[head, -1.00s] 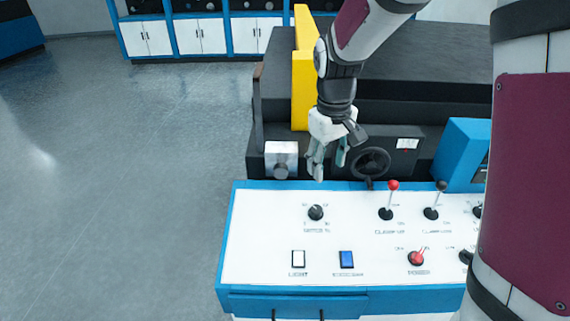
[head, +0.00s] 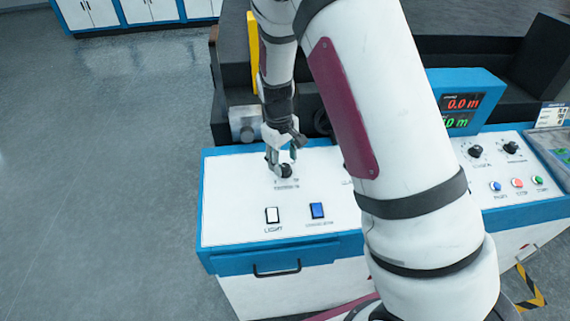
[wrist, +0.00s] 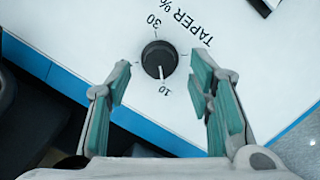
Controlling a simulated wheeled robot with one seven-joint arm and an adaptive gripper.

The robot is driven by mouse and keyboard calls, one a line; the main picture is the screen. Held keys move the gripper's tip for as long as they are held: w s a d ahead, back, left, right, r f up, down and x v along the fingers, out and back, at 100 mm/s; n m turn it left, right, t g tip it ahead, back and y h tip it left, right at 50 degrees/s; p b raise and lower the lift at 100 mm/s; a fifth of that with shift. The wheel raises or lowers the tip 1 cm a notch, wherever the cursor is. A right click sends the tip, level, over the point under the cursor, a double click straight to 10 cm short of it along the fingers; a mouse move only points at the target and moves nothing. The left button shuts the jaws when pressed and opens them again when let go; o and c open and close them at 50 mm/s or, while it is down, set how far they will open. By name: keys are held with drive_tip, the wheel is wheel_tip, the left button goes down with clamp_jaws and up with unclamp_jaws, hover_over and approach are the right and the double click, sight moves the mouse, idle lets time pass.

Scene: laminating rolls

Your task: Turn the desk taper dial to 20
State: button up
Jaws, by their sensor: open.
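The taper dial (head: 285,171) is a round black knob on the white desk panel (head: 235,190). In the wrist view the dial (wrist: 159,59) shows a white pointer line aimed at the printed 10. The number 30 is on the opposite side, and the "TAPER %" label (wrist: 192,33) is beside it. My gripper (head: 281,158) is right at the dial in the head view. In the wrist view my gripper (wrist: 162,80) is open, with one green-padded finger on each side of the dial and visible gaps to both.
A white light switch (head: 272,215) and a blue switch (head: 317,211) are on the panel in front of the dial. A silver block (head: 243,124) and dark machinery stand behind the panel. My arm hides the panel's middle. Digital displays (head: 461,103) are at right.

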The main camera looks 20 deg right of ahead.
sight(285, 169)
drive_tip(key=shift+w+d+f, duration=0.1)
drive_tip(key=shift+d+f, duration=0.05)
drive_tip(key=shift+f, duration=1.1)
clamp_jaws()
drive_tip(key=shift+m, duration=0.3)
